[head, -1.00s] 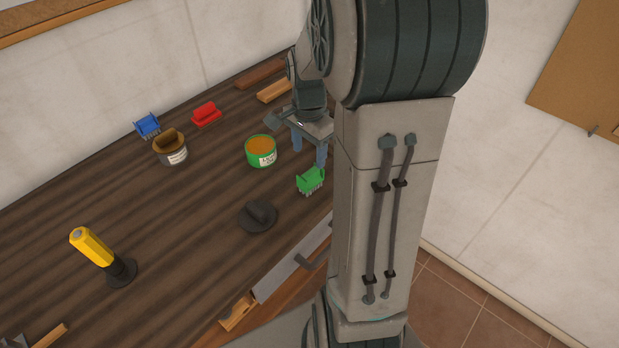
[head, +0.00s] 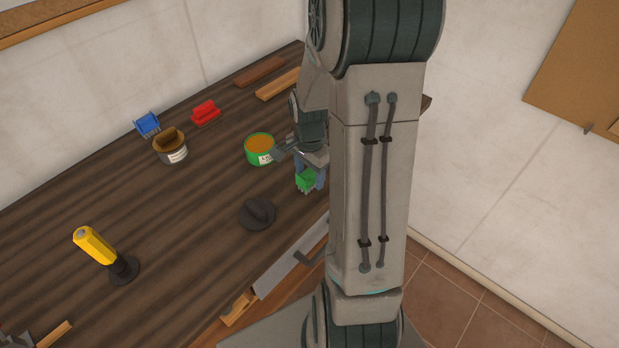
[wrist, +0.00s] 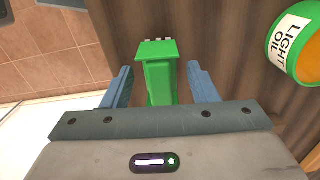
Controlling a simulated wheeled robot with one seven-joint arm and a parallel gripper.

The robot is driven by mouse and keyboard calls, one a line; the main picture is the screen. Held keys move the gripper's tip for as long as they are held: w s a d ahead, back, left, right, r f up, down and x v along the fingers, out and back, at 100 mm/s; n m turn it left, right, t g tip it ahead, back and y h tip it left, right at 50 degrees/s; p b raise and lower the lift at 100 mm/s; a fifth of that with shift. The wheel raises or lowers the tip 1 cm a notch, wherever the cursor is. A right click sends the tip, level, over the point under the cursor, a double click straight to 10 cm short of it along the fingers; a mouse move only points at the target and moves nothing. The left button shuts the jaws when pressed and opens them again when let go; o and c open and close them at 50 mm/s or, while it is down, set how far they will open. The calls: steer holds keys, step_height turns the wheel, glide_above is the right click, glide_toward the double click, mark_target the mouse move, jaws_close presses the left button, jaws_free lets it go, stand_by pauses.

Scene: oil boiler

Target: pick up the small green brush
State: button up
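The small green brush (head: 305,181) stands on the dark wooden worktop near its front edge, bristles down. In the wrist view the brush (wrist: 160,75) lies between the two blue fingers of my gripper (wrist: 162,85), with a gap on each side. My gripper (head: 308,176) is open and directly above and around the brush in the head view. The fingers and my arm hide part of the brush there.
A green-rimmed Light Oil can (head: 259,149) stands just left of my gripper, close to it. A dark round lid (head: 257,214) lies nearer the front. Blue (head: 147,124) and red (head: 205,112) brushes, a brown-topped can (head: 171,147) and a yellow-handled tool (head: 95,246) are farther left.

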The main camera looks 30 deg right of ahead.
steer(key=c, duration=0.9)
steer(key=shift+o, duration=0.2)
steer(key=shift+r, duration=0.1)
steer(key=shift+r, duration=0.45)
steer(key=r, duration=0.1)
steer(key=r+b, duration=0.1)
steer(key=r, duration=0.1)
steer(key=shift+d+r, duration=0.25)
steer(key=shift+d, duration=0.15)
steer(key=s+d+r+b, duration=0.1)
steer(key=s+d+r, duration=0.1)
steer(key=d+r, duration=0.4)
steer(key=d, duration=0.4)
steer(key=shift+s+d+r+b, duration=0.25)
steer(key=shift+s+b, duration=0.05)
steer(key=shift+s, duration=0.1)
steer(key=shift+o, duration=1.4)
steer(key=shift+c, duration=0.8)
